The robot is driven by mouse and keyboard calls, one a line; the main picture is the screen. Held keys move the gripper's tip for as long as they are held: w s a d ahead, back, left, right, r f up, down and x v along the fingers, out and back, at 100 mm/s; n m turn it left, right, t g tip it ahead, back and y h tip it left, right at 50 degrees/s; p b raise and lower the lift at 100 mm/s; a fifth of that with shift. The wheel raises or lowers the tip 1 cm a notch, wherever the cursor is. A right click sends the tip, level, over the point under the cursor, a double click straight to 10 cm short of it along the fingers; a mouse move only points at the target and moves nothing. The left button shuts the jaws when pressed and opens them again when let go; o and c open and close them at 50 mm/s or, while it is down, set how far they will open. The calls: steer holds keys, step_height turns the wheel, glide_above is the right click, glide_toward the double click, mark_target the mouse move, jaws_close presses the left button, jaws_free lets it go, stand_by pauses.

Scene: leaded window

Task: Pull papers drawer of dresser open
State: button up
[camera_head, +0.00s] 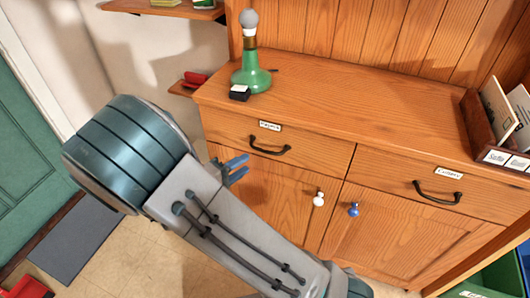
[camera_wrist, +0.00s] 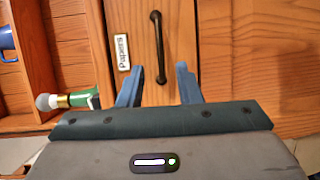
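The wooden dresser (camera_head: 330,110) has two drawers side by side, both looking shut. The left one, the papers drawer (camera_head: 325,156), has a white label (camera_head: 270,126) and a dark curved handle (camera_head: 270,146). In the wrist view the label (camera_wrist: 122,53) reads "Papers" and the handle (camera_wrist: 158,45) runs upright in the picture. My gripper (camera_head: 236,167) is in front of the dresser, left of and below the handle in the head view. In the wrist view my gripper (camera_wrist: 160,80) is open and empty, its blue fingers spread either side of the handle's line, apart from the handle.
The right drawer (camera_head: 410,190) has a similar handle and label. Cupboard doors below carry a white knob (camera_head: 319,199) and a blue knob (camera_head: 353,209). A card rack (camera_head: 480,125) is at right.

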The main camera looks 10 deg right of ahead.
mark_target(265, 151)
steer(key=x, duration=0.9)
steer(key=shift+d+b, duration=0.25)
steer(key=shift+b, duration=0.05)
jaws_close()
